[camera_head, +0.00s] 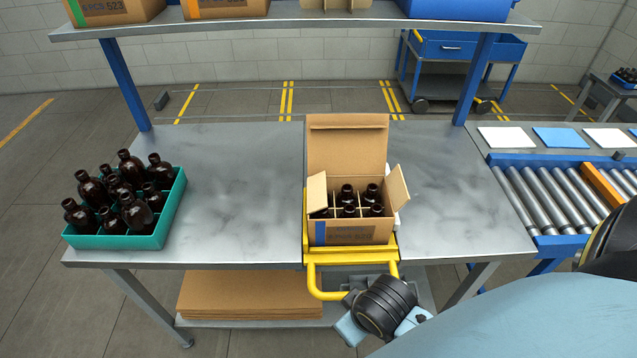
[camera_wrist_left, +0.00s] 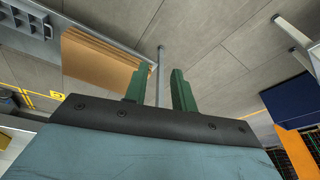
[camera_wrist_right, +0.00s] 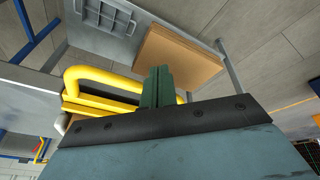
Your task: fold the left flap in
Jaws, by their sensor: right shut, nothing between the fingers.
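An open cardboard box (camera_head: 376,233) stands on the right half of the table, with dark bottles (camera_head: 348,194) in its divided inside. Its left flap (camera_head: 317,191) stands up from the left side. The right flap (camera_head: 398,187) stands up and leans outward, and the tall back flap (camera_head: 347,148) is upright. My left gripper (camera_wrist_left: 158,76) shows only in the left wrist view, its green fingers apart and empty, far from the box. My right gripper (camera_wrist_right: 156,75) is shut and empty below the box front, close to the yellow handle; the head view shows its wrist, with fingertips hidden.
A yellow frame with a handle (camera_head: 312,281) holds the box at the table's front edge. A green tray (camera_head: 118,241) of several amber bottles sits at the left. The table between is clear (camera_head: 240,195). A shelf (camera_head: 290,20) runs above the back; a roller conveyor (camera_head: 545,205) stands right.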

